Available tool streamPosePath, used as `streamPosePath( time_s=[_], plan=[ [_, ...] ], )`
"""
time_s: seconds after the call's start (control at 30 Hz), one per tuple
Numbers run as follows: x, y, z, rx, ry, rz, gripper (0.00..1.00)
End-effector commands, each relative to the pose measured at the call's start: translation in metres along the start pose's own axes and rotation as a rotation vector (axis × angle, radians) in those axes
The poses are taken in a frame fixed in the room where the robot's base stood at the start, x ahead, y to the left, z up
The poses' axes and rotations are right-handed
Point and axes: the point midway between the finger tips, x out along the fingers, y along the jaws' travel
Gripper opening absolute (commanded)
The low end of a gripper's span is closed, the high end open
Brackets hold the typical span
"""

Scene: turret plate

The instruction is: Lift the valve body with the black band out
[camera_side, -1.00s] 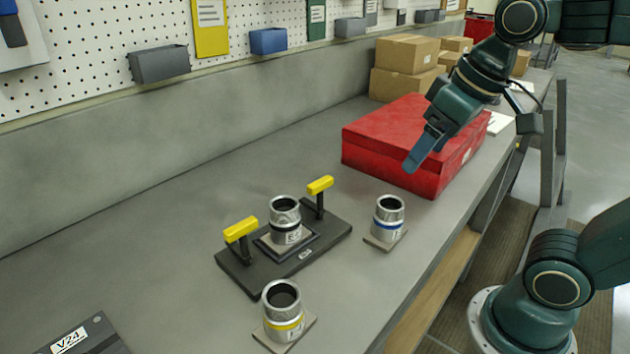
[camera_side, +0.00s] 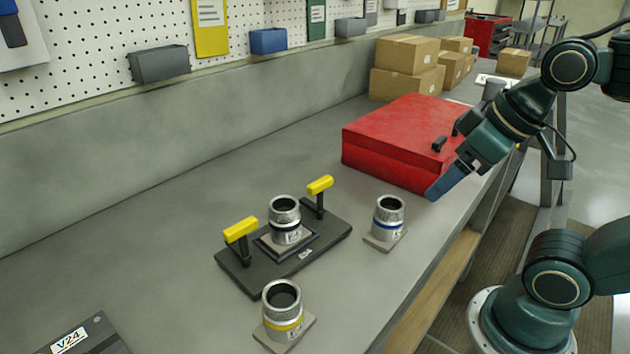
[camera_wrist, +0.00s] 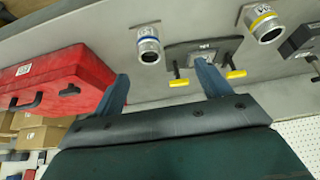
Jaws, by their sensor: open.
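The valve body with the black band (camera_side: 285,222) stands upright in the square seat of a dark plate (camera_side: 240,277). Two yellow-handled clamps flank it, one at the left end (camera_side: 241,229) and one at the right end (camera_side: 320,186) of the plate. In the wrist view the plate (camera_wrist: 180,52) shows past my right-hand finger, and that finger hides part of the seated valve body. My gripper (camera_side: 438,188) is open and empty, beside the red case and well to the right of the plate. Its two fingers (camera_wrist: 165,76) also show apart in the wrist view.
A blue-banded valve body (camera_side: 388,218) stands on a pad right of the plate, and a yellow-banded one (camera_side: 283,312) on a pad in front. A red case (camera_side: 395,135) and cardboard boxes (camera_side: 405,70) sit farther back.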

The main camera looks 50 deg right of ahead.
Motion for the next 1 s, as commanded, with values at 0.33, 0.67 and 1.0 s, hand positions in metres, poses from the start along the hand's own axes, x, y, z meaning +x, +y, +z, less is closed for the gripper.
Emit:
streamPosePath(
  time_s=[0.33,0.67,1.0],
  plan=[
    [0.000,0.000,-0.001,0.001,-0.001,0.000,0.72],
    [-0.004,-0.005,-0.025,0.140,-0.044,-0.008,0.72],
    [-0.002,-0.024,-0.089,0.536,-0.169,0.015,0.72]
  ],
)
